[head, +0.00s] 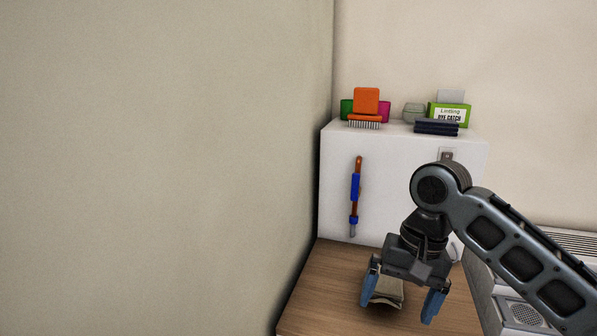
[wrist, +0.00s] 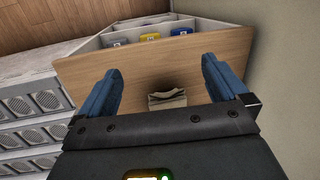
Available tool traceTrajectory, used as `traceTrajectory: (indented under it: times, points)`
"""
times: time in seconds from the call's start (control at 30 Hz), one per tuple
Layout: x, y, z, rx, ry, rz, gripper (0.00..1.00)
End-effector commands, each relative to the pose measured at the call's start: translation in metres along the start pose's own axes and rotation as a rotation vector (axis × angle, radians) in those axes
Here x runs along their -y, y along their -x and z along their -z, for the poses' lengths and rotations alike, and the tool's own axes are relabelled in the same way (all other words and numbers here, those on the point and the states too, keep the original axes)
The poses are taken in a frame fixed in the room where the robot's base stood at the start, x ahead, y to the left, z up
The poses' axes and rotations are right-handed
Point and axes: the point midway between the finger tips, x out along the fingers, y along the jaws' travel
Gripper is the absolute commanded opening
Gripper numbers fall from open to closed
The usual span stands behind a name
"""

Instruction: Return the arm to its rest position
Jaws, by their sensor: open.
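My gripper (head: 403,291) hangs at the end of my arm above the wooden surface, its two blue fingers spread apart. In the wrist view my gripper (wrist: 163,88) is open, with nothing held between the fingers. A beige, folded-looking object (head: 387,292) lies on the wooden top below the fingers, partly hidden by the gripper in the head view. The same object (wrist: 167,99) shows between the fingers in the wrist view, apart from them. My arm is bent and comes in from the lower right of the head view.
A white cabinet (head: 336,205) stands behind the wooden top (head: 318,290). On it are an orange item (head: 366,101), a green box (head: 464,112) and dark flat items (head: 436,128). A blue-and-brown tool (head: 355,195) is on its front. A wall closes the left; grey vented units (head: 523,313) stand right.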

Motion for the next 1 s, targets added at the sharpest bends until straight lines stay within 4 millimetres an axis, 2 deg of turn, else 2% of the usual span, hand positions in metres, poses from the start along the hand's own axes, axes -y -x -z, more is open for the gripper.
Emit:
traceTrajectory:
  times: [0.33,0.5,0.63,0.8,1.0]
  points:
    - [0.07,-0.041,-0.026,-0.058,0.08,0.273,1.0]
    - [0.118,-0.063,-0.051,-0.129,0.103,0.492,1.0]
    - [0.145,-0.074,-0.069,-0.205,0.095,0.642,1.0]
    - [0.162,-0.086,-0.091,-0.319,0.052,0.795,1.0]
    - [0.157,-0.101,-0.117,-0.476,-0.029,0.899,1.0]
